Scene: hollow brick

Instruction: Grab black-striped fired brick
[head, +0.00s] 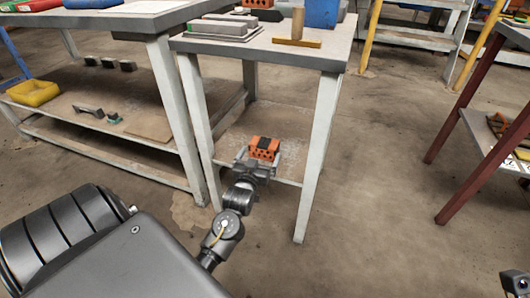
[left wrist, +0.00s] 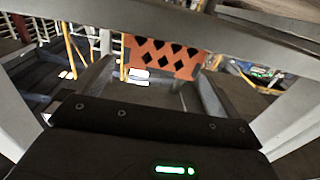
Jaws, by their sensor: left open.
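The orange fired brick (head: 272,144) with a dark stripe over its middle sits on the lower shelf of the small grey table in the head view. In the left wrist view the brick (left wrist: 165,57) shows its orange face with diamond-shaped holes, straight ahead. My left gripper (head: 256,160) is at the near side of the brick, low at the shelf. Its fingers (left wrist: 155,76) are spread, with the brick seen between and beyond them. I cannot tell whether they touch it. A dark part at the lower right corner seems to be my right gripper (head: 515,283), mostly cut off.
The small table's tabletop (head: 330,55) lies above the brick, with its legs on both sides. A larger bench (head: 150,20) stands at left with a yellow tray (head: 34,93) on its shelf. A red-legged table (head: 470,125) stands at right. The floor between is clear.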

